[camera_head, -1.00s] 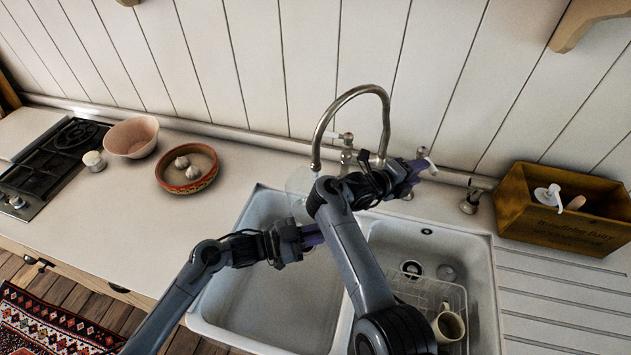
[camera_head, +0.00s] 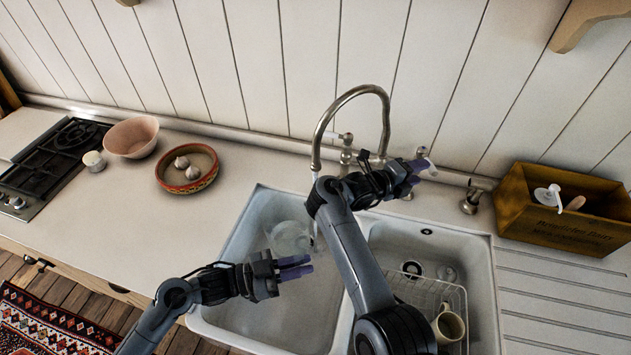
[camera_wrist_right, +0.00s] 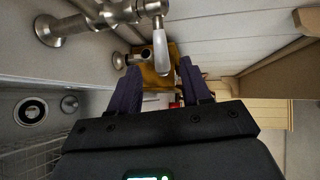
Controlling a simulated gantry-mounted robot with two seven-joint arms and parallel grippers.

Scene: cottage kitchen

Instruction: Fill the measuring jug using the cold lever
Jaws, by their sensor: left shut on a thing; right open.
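The clear measuring jug (camera_head: 290,238) is low in the left sink basin, to the left of the tap spout's line. My left gripper (camera_head: 297,267) is shut on it from the near side; the exact grip is hard to see. The tap (camera_head: 385,112) arches over the basin, and a thin pale streak like water shows below its spout. My right gripper (camera_head: 418,170) is open at the white-handled cold lever (camera_head: 431,167). In the right wrist view the lever (camera_wrist_right: 161,50) shows ahead of and between the open fingers (camera_wrist_right: 159,80). Any water level in the jug is unclear.
The right basin holds a wire rack (camera_head: 425,292) with a mug (camera_head: 449,325). A wooden box (camera_head: 560,225) stands right of the sink. A terracotta dish (camera_head: 187,184) with garlic, a pink bowl (camera_head: 131,137) and a hob (camera_head: 60,150) are at left.

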